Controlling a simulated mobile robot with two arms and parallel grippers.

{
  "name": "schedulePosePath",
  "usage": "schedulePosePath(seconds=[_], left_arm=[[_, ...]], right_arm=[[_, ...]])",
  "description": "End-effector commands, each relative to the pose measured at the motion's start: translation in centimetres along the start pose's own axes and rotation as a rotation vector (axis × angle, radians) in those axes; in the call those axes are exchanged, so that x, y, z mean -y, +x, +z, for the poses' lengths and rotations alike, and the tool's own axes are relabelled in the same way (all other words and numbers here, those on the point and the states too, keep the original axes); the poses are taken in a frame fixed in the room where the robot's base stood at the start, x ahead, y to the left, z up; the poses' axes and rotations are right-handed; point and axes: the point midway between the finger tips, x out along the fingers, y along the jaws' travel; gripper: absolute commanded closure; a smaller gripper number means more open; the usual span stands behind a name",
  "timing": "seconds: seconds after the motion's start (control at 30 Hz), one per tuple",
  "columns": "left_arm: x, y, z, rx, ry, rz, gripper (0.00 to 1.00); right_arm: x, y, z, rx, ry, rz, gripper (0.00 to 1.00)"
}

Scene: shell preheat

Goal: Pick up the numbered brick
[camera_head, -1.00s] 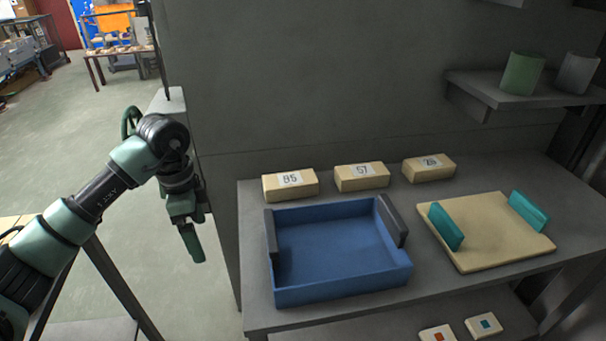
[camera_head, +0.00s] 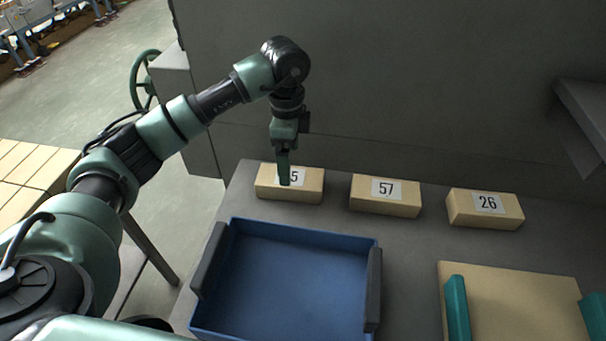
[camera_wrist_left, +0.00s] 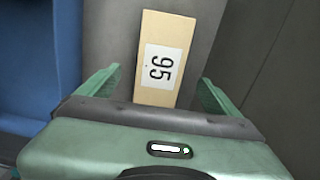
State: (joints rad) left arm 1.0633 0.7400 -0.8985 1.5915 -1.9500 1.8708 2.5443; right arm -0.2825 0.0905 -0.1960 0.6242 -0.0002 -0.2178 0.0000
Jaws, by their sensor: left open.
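Three tan bricks with white number labels stand in a row at the back of the grey table. The brick labelled 95 (camera_head: 308,188) is at the left, the brick labelled 57 (camera_head: 385,203) in the middle and the brick labelled 26 (camera_head: 484,215) at the right. My left gripper (camera_head: 284,180) points down at brick 95 and hides part of its label. In the left wrist view brick 95 (camera_wrist_left: 163,62) lies between the two spread green fingers (camera_wrist_left: 158,88), which are open and empty. The wrist view shows a gap on both sides of the brick.
A blue tray (camera_head: 285,334) with dark grey handles sits in front of the bricks. A tan board (camera_head: 520,300) with teal handles is at right. A grey wall rises behind the bricks, and a shelf (camera_head: 590,115) juts out at upper right.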

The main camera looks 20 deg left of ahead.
Motion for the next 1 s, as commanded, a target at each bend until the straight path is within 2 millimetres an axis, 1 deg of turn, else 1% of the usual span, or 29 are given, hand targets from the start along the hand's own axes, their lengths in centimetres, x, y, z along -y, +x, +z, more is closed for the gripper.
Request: schedulePosePath(seconds=[0.03, 0.13, 0.2, 0.27, 0.33, 0.37, 0.5, 0.6, 0.73, 0.77, 0.8, 0.87, 0.9, 0.97, 1.0], left_arm=[[-0.1, 0.5, 0.0, 0.001, 0.0, 0.004, 0.06], [0.0, 1.5, 0.0, 0.001, 0.0, 0.004, 0.06], [0.1, 2.3, 0.0, 0.001, 0.0, 0.005, 0.06], [0.2, 3.2, 0.0, 0.002, 0.0, 0.006, 0.06], [0.4, 4.3, 0.0, 0.002, 0.0, 0.006, 0.06], [0.4, 4.8, 0.0, 0.001, 0.0, 0.005, 0.06], [0.4, 6.2, -0.1, 0.001, 0.001, 0.002, 0.06], [0.4, 6.5, -0.1, 0.0, 0.001, 0.001, 0.06], [0.4, 6.5, -0.1, 0.0, 0.001, 0.0, 0.06], [0.4, 6.5, -0.1, 0.0, 0.001, 0.0, 0.09], [0.4, 6.5, -0.1, 0.0, 0.001, 0.0, 0.2], [0.4, 6.5, -0.1, 0.0, 0.001, 0.0, 0.37], [0.4, 6.5, -0.1, 0.0, 0.001, 0.0, 0.48], [0.4, 6.5, -0.1, 0.0, 0.001, 0.0, 0.65], [0.4, 6.5, -0.1, 0.0, 0.001, 0.0, 0.76]], right_arm=[[0.9, -0.4, 1.0, 0.015, 0.001, -0.011, 0.64], [2.4, -1.1, 2.5, 0.037, 0.001, -0.029, 0.64], [2.9, -1.7, 3.1, 0.047, 0.0, -0.035, 0.64], [2.9, -2.4, 3.2, 0.05, -0.001, -0.035, 0.64], [2.5, -3.0, 3.1, 0.048, -0.002, -0.031, 0.64], [2.3, -2.9, 2.9, 0.046, -0.002, -0.028, 0.64], [1.1, -3.0, 1.0, 0.02, -0.002, -0.014, 0.64], [0.6, -3.0, 0.1, 0.004, 0.001, -0.008, 0.64], [0.5, -2.9, 0.1, 0.005, 0.002, -0.007, 0.64], [0.5, -2.9, 0.2, 0.006, 0.002, -0.007, 0.64], [0.6, -2.9, 0.4, 0.009, 0.002, -0.008, 0.64], [0.6, -3.0, 0.8, 0.014, 0.002, -0.008, 0.64], [0.7, -3.0, 1.1, 0.018, 0.002, -0.009, 0.64], [0.8, -3.0, 1.4, 0.023, 0.002, -0.01, 0.64], [0.8, -3.0, 1.5, 0.025, 0.001, -0.01, 0.64]])
